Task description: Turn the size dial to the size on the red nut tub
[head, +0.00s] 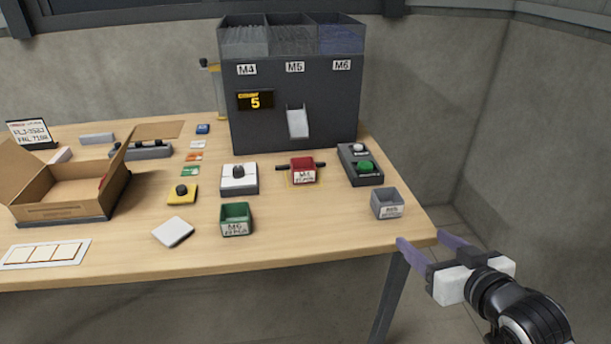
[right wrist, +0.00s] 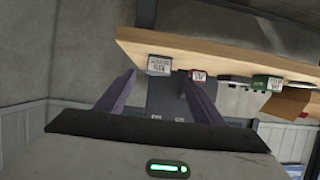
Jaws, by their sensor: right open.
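The red nut tub (head: 302,168) sits in front of the feeder chute, with a white label whose small print I cannot read surely. It also shows in the right wrist view (right wrist: 198,76). A white box with a dark round knob (head: 238,173), which looks like the size dial, stands left of the tub; its pointer and marks are too small to read. A smaller yellow box with a black knob (head: 182,192) stands further left. My right gripper (head: 424,240) is open and empty off the table's front right corner, far from the dial. My left gripper is out of view.
The dark feeder (head: 290,100) has bins marked M4, M5 and M6 and a display showing 5. A grey tub (head: 387,204), green tub (head: 236,220) and box with a green button (head: 361,165) stand near the dial. An open carton (head: 62,198) is at left.

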